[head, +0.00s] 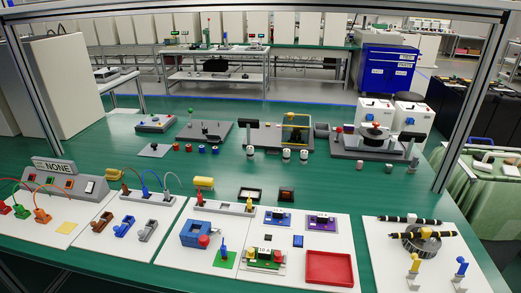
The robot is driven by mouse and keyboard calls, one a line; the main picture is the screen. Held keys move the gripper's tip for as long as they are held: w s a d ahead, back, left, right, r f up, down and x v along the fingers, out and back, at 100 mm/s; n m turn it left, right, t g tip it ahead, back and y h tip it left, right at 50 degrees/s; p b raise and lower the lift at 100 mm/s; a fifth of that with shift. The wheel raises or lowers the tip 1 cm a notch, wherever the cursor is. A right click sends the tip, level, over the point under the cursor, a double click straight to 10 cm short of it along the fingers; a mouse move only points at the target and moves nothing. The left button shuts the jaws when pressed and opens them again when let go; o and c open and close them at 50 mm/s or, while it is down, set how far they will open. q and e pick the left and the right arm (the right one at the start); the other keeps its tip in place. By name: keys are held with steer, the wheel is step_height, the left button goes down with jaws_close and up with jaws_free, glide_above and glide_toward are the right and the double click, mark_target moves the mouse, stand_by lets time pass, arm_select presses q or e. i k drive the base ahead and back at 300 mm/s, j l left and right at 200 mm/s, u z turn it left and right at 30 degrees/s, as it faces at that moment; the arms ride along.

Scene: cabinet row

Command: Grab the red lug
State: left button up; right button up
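A red lug-like piece (4,208) sits at the far left edge of the head view, partly cut off by the frame. It lies on a white board at the end of a red cable. A green piece (21,212) and an orange piece (42,216) on similar cables stand to its right. The pieces are small, so I cannot tell their exact shape. Neither of my grippers shows in the view, and nothing is seen holding the red piece.
A grey sloped box marked NONE (55,180) stands behind the cables. A red tray (329,268) lies on the middle board. The green table (100,160) has bare areas behind.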

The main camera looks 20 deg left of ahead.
mark_target(200, 196)
steer(key=i+j+u, duration=0.25)
steer(key=j+u, duration=0.2)
steer(key=i+j+u, duration=0.45)
steer(key=j+z, duration=0.2)
steer(key=z, duration=0.2)
steer(key=k+j+z, duration=0.15)
steer(key=z, duration=0.25)
steer(key=k+j+z, duration=0.1)
steer(key=z, duration=0.25)
